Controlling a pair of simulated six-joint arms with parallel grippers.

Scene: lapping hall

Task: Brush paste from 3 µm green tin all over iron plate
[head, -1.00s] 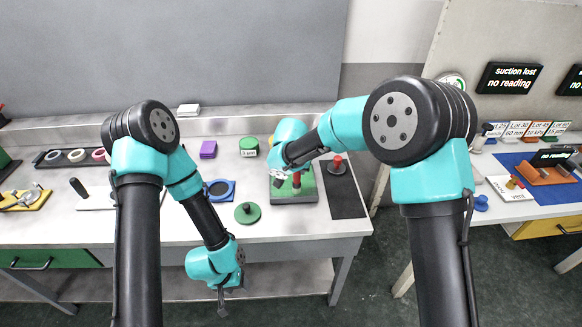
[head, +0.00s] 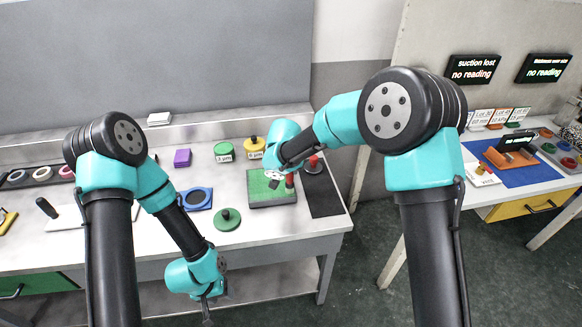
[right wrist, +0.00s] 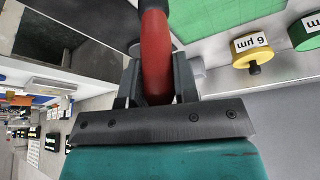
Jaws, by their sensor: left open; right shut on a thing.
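The iron plate (head: 258,201) lies near the right end of the bench. Its visible top is green, and a gridded green corner shows in the right wrist view (right wrist: 215,20). The 3 µm green tin (head: 223,153) stands behind the plate, to its left. My right gripper (right wrist: 155,85) is shut on a red handle (right wrist: 155,50) with a dark end. In the head view the red handle (head: 289,181) is over the plate's right part; its working end is hidden. My left gripper (head: 207,305) is open and empty, low in front of the bench edge.
A yellow 6 µm tin (head: 255,149) with a dark knob stands right of the green tin. A second red-knobbed piece (head: 314,163) sits on a dark mat (head: 325,198) at right.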

